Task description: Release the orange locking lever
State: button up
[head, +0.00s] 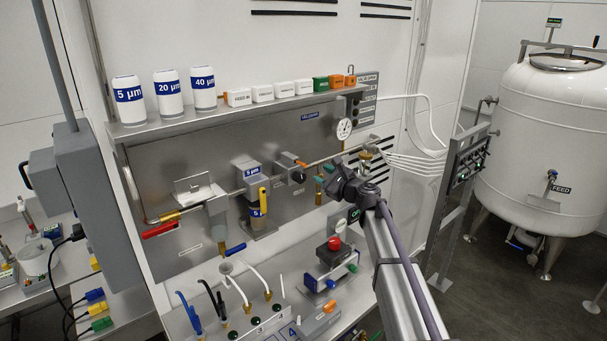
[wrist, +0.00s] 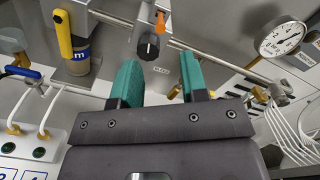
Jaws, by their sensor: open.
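The orange lever (head: 300,163) sits on a grey block on the steel pipe of the wall panel, beside a black knob (head: 298,176). In the wrist view the orange lever (wrist: 160,23) stands above the black knob (wrist: 149,47), at the top centre. My gripper (head: 324,180) is to the right of the lever in the head view. In the wrist view my gripper (wrist: 158,68) has its two teal fingers apart, with nothing between them. The lever and knob lie beyond the fingertips, apart from them.
A filter with a yellow handle (head: 263,196) stands left of the lever. A pressure gauge (head: 344,128) is to the right, with white tubes (wrist: 288,130) below it. A shelf (head: 180,118) with canisters runs above. A box with a red button (head: 334,243) stands below.

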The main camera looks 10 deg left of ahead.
aim_at(302, 164)
jog(key=x, duration=1.1)
jog(key=shift+w+f, duration=0.1)
jog(key=shift+w, duration=0.05)
jog(key=shift+c, duration=0.2)
grip_shut()
